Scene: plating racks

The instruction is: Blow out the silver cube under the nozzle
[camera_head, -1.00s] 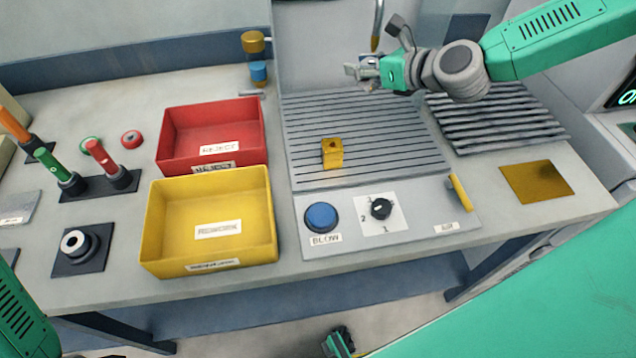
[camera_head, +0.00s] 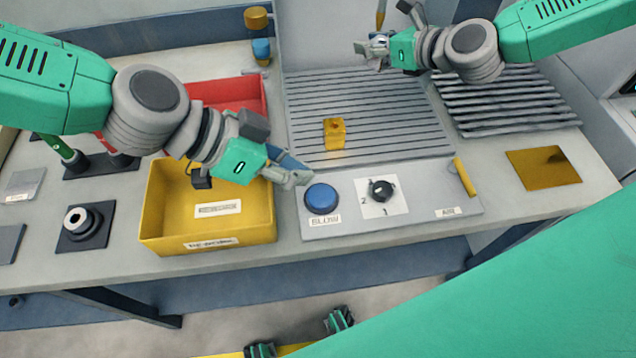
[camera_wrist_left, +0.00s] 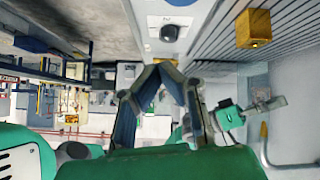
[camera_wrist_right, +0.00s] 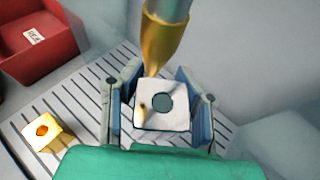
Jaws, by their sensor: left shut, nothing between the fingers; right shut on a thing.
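The silver cube (camera_wrist_right: 182,121), with a dark round hole in its top face, is held in my right gripper (camera_wrist_right: 160,108), which is shut on it. The gold tip of the nozzle (camera_wrist_right: 163,48) is right above the cube in the right wrist view; any gap is hard to judge. In the head view my right gripper (camera_head: 366,54) is over the back of the slatted plate, and the cube is barely distinguishable there. My left gripper (camera_head: 298,179) is shut and empty, just left of and slightly above the blue BLOW button (camera_head: 321,198); contact cannot be told.
A gold cube (camera_head: 334,134) stands on the slatted plate (camera_head: 400,140). A black dial (camera_head: 381,191) is right of the button. The yellow bin (camera_head: 160,225) and red bin (camera_head: 255,92) lie under and behind my left arm. A gold square (camera_head: 543,168) lies at right.

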